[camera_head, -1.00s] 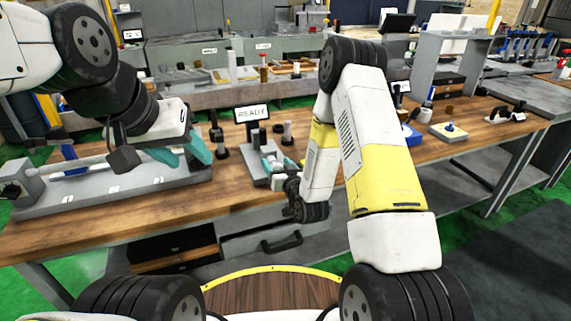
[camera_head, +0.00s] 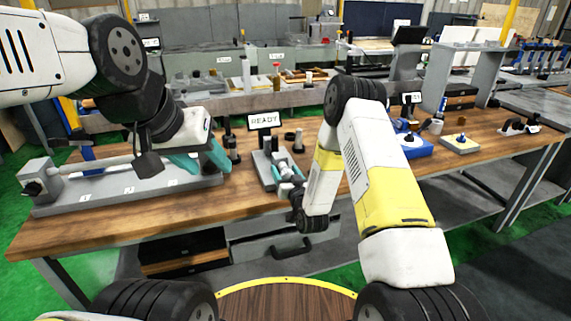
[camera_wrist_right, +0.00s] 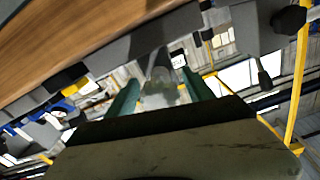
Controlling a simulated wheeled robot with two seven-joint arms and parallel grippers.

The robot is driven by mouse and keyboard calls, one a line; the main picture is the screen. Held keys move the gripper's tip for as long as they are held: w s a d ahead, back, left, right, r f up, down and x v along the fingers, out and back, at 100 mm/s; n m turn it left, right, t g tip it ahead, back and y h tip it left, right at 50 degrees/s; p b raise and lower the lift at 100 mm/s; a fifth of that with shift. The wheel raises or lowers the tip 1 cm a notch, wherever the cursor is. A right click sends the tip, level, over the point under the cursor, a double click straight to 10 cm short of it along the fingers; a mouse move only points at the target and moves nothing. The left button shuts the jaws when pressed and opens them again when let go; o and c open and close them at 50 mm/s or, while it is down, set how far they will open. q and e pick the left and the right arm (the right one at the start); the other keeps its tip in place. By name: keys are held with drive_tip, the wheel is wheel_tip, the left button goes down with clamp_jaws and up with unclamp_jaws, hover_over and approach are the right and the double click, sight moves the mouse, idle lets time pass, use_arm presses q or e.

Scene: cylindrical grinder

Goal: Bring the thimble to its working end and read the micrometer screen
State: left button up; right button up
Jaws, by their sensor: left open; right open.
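The micrometer's small screen (camera_head: 264,121) stands at the back of its grey stand (camera_head: 262,166) and reads READY. My right gripper (camera_head: 287,172) is low over the right part of the stand, its teal fingers open. The right wrist view shows these fingers (camera_wrist_right: 160,78) apart, with a blurred grey rounded part between them. I cannot tell whether it is the thimble or whether a finger touches it. The thimble is not clearly distinguishable in the head view. My left gripper (camera_head: 207,160) is open and empty above the right end of the long grey fixture, left of the stand.
The long grey fixture (camera_head: 130,192) with numbered marks lies on the wooden bench (camera_head: 120,233) at left. Dark posts stand beside the screen. A blue tray (camera_head: 415,150) and a pale block (camera_head: 459,145) sit farther right. Bare bench shows along the front edge.

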clamp_jaws()
